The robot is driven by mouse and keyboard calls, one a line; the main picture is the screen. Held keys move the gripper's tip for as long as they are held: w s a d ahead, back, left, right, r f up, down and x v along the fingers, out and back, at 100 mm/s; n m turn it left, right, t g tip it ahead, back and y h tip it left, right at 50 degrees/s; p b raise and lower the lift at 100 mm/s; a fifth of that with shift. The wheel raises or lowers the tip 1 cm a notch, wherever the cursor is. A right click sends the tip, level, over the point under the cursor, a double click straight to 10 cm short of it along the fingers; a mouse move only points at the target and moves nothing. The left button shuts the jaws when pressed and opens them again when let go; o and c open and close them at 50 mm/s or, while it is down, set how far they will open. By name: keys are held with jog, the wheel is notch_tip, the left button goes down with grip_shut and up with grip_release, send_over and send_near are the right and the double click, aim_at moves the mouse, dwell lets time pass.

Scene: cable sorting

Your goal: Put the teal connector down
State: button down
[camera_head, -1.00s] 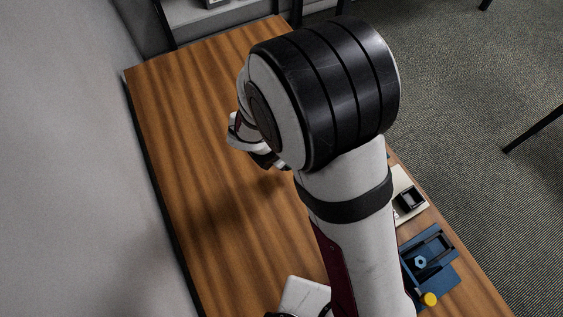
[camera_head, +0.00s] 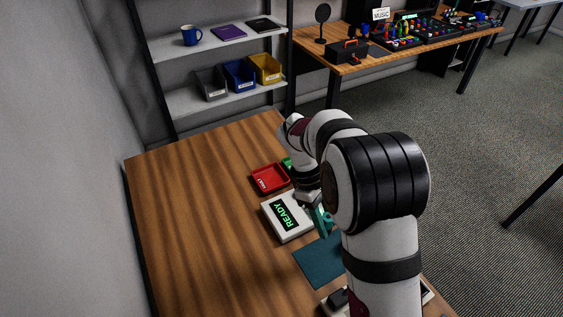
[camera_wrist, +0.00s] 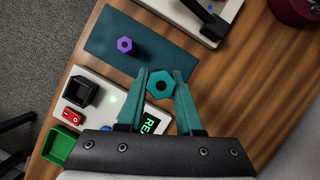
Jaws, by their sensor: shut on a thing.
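In the wrist view my gripper (camera_wrist: 160,85) has teal fingers shut on the teal connector (camera_wrist: 160,76), a hexagonal ring with a dark hole, held at the fingertips. The connector is beside the dark teal mat (camera_wrist: 105,29), near the device with the lit READY display (camera_wrist: 98,85). I cannot tell how high it is. A purple hexagonal connector (camera_wrist: 125,45) lies on the mat. In the head view my gripper (camera_head: 323,220) is at the right side of the READY device (camera_head: 292,232); my arm partly hides it and the connector is not clear there.
A red tray (camera_head: 268,185) lies behind the device. A green bin (camera_wrist: 59,147), a black square socket (camera_wrist: 80,91) and a small red block (camera_wrist: 73,116) show in the wrist view. The left part of the wooden table (camera_head: 190,230) is clear.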

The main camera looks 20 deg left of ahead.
jog(key=w+a+n+t+y, duration=0.35)
jog(key=w+n, duration=0.45)
jog(key=n, duration=0.7)
jog(key=w+a+n+t+y, duration=0.2)
jog(key=w+a+n+y, duration=0.2)
jog(key=w+n, duration=0.75)
jog(key=s+a+f+n, duration=0.1)
jog(key=a+f, duration=0.1)
jog(key=a, duration=0.1)
jog(key=s+a+f+n, duration=0.1)
jog(key=a+f, duration=0.1)
jog(key=a, duration=0.2)
jog(key=a+f+n, duration=0.1)
jog(key=a+f, duration=0.1)
jog(key=a, duration=0.1)
jog(key=shift+s+a+f+g, duration=0.25)
jog(key=shift+s+a, duration=0.1)
jog(key=shift+s, duration=0.05)
jog(key=shift+f, duration=1.9)
jog(key=shift+f, duration=0.1)
jog(key=c, duration=0.8)
grip_release()
jog(key=shift+c, duration=0.2)
